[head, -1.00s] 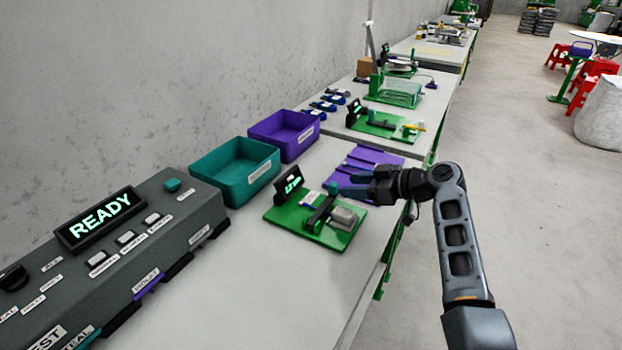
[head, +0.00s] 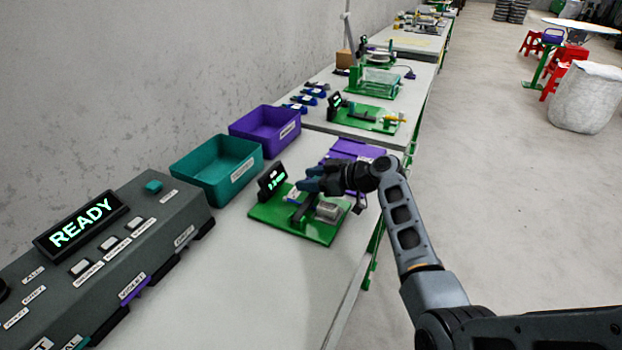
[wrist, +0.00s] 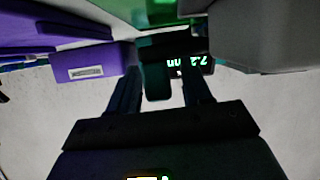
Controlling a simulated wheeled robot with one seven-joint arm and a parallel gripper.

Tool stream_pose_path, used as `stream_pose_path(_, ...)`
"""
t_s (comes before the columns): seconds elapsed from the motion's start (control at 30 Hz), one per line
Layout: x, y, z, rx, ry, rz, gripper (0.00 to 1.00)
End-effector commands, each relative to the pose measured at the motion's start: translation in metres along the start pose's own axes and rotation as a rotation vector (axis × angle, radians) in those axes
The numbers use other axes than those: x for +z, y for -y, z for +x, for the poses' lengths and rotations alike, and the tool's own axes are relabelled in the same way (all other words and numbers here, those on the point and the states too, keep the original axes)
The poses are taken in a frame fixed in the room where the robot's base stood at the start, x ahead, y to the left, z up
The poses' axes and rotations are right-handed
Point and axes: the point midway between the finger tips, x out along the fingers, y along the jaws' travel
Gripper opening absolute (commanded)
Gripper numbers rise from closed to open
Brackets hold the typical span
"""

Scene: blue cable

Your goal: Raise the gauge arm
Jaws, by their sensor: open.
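The gauge has a green base plate (head: 270,214) on the grey bench, with a small black display (head: 272,181) showing green digits. Its dark gauge arm (head: 302,209) lies beside a grey block (head: 328,211) on the plate; my gripper hides part of it. My gripper (head: 306,185) is open just above the gauge arm's end. In the wrist view a dark teal tab (wrist: 155,78) of the gauge arm shows between the two spread fingers, with a finger on either side. I cannot tell whether they touch it. The digits there appear upside down.
A teal bin (head: 215,170) and a purple bin (head: 265,130) stand left of and behind the gauge. A control box reading READY (head: 80,228) is at the near left. A purple plate (head: 352,150) lies behind my gripper. The front bench top is clear.

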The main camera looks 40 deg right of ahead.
Motion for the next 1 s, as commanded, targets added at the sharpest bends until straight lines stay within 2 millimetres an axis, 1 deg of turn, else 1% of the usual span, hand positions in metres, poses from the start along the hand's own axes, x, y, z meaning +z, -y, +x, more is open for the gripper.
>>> stream_pose_path(0.03, 0.0000, 0.0000, -0.0001, 0.000, 0.000, 0.000, 0.48)
stream_pose_path(0.07, 0.0000, 0.0000, -0.0001, 0.000, 0.000, 0.000, 0.45)
stream_pose_path(0.53, 0.0001, 0.0001, -0.0004, 0.000, 0.000, 0.001, 0.00)
stream_pose_path(1.0, -0.0005, -0.0006, 0.0015, 0.004, 0.000, -0.009, 0.00)
